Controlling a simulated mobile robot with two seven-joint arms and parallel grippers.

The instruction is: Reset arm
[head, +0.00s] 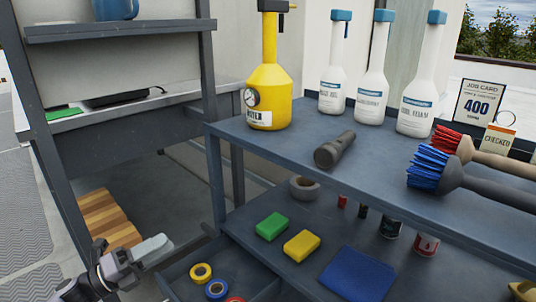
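My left gripper (158,248) is at the lower left of the head view, beside the open drawer. Its light grey fingertip end points right, and nothing shows held at the tip. The gap between its fingers cannot be made out. My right gripper is not in view.
A dark cart (312,180) holds a yellow sprayer (268,92), white bottles (371,92), a flashlight (334,150) and red and blue brushes (432,172). Its lower shelf has sponges (301,245) and a blue cloth (357,275). The open drawer (180,268) holds tape rolls (201,273).

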